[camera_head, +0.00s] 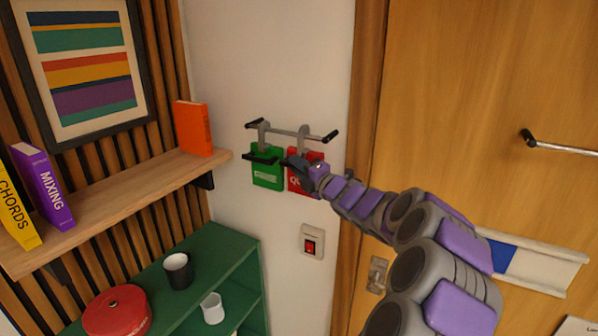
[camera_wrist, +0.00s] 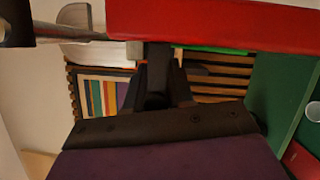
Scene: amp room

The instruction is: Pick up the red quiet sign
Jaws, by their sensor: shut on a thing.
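The red quiet sign (camera_head: 300,181) hangs at the wall rack (camera_head: 290,133), to the right of a green sign (camera_head: 267,172). My gripper (camera_head: 302,164) is at the red sign's upper part and covers some of its lettering. In the wrist view the red sign (camera_wrist: 225,22) fills the top right, and my gripper (camera_wrist: 158,60) is shut on it. The exact contact between the fingers and the sign is partly hidden. I cannot tell whether the sign still rests on its hook.
A red-rocker switch (camera_head: 311,243) is on the wall below. A wooden door (camera_head: 480,110) with a handle (camera_head: 560,146) is at right. At left are a wooden shelf (camera_head: 120,205) with books and a green cabinet (camera_head: 215,262) with cups.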

